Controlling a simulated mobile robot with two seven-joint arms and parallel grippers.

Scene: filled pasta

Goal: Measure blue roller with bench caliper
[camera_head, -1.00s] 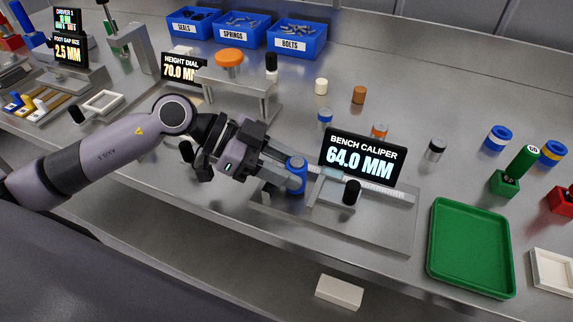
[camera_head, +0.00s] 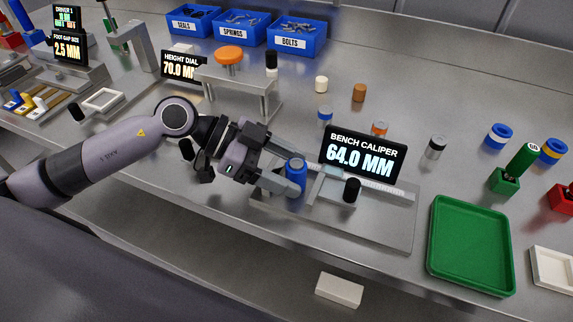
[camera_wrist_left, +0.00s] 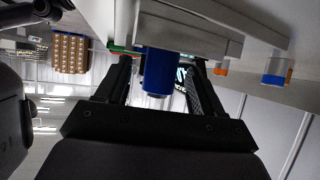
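The blue roller (camera_head: 296,176) stands on the bench caliper's base plate (camera_head: 390,233), left of the sliding jaw (camera_head: 325,188). A gap to that jaw is hard to judge. The bench caliper's display (camera_head: 362,160) reads 64.0 MM, and its black knob (camera_head: 352,189) is at the front of the slide. My left gripper (camera_head: 293,172) is open, with one finger on each side of the roller. In the left wrist view the roller (camera_wrist_left: 159,72) is between the spread fingers (camera_wrist_left: 158,80), with a clear gap on its left. My right gripper is not in view.
A green tray (camera_head: 433,262) lies right of the caliper. Several small rollers, including a blue-and-grey one (camera_head: 325,114) and an orange-topped one (camera_head: 379,129), stand behind it. The height dial stand (camera_head: 240,84) is behind my left arm. The bench's front edge is close.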

